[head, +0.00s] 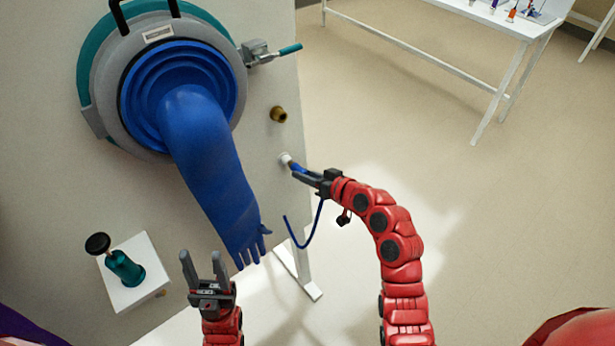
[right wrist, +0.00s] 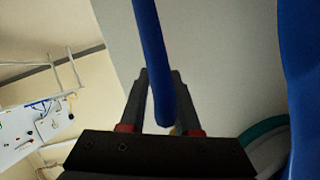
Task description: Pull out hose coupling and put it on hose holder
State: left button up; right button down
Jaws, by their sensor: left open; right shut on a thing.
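My right gripper (head: 303,176) is shut on the blue hose coupling (head: 297,167) at the panel's right edge. The coupling's far end meets or lies very close to a white round fitting (head: 285,159) on the panel; I cannot tell whether it is seated there. Its blue hose (head: 303,246) hangs below in a loop, and in the right wrist view the hose (right wrist: 150,50) runs up from between the fingers. A brass fitting (head: 279,114) sits above on the panel; I cannot tell which fitting is the hose holder. My left gripper (head: 203,264) is open and empty, low in front of the panel.
A blue glove (head: 205,150) hangs from a round port with a grey ring (head: 108,102) on the panel, left of my right gripper. A lever clamp (head: 270,53) sticks out beside it.

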jog(key=shift+w+a+f, duration=0.1)
jog(key=shift+w+a, duration=0.2)
jog(key=shift+w, duration=0.05)
jog(key=c, duration=0.5)
grip_release()
jog(key=shift+w, duration=0.1)
jog(key=shift+c, duration=0.2)
jog(key=b+v, duration=0.3)
jog(key=v, duration=1.4)
jog(key=shift+s+b, duration=0.2)
jog(key=shift+b, duration=0.1)
jog(key=shift+d, duration=0.1)
